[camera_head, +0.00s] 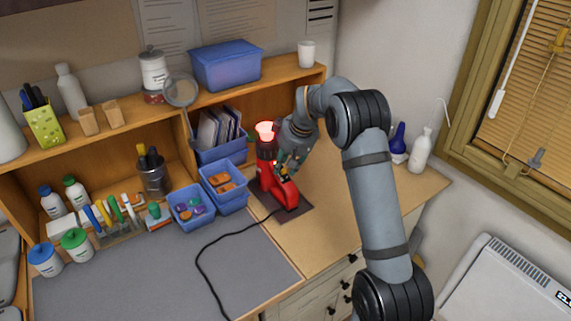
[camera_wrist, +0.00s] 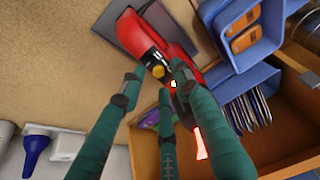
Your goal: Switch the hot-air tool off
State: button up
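The hot-air tool (camera_head: 283,190) is red and stands upright on a dark mat (camera_head: 300,207), its nozzle (camera_head: 266,131) glowing red at the top. In the wrist view the red tool (camera_wrist: 183,47) shows a yellow knob (camera_wrist: 158,71) and a small lit red spot (camera_wrist: 173,84). My gripper (camera_head: 288,165) is at the right side of the tool's body. In the wrist view my gripper's green fingers (camera_wrist: 157,84) are spread apart, with nothing held, their tips close to the knob and the lit spot. I cannot tell whether a tip touches the tool.
Blue bins (camera_head: 225,197) with orange and coloured pieces stand left of the tool. A wooden shelf (camera_head: 160,108) is behind it. A black cord (camera_head: 200,262) runs over the grey mat (camera_head: 130,285). Bottles (camera_head: 420,152) stand at the right. The wooden table (camera_head: 330,215) right of the tool is clear.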

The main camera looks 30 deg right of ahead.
jog(key=shift+w+f, duration=0.2)
jog(key=shift+f, duration=0.35)
jog(key=c, duration=0.4)
jog(key=c, duration=0.3)
grip_shut()
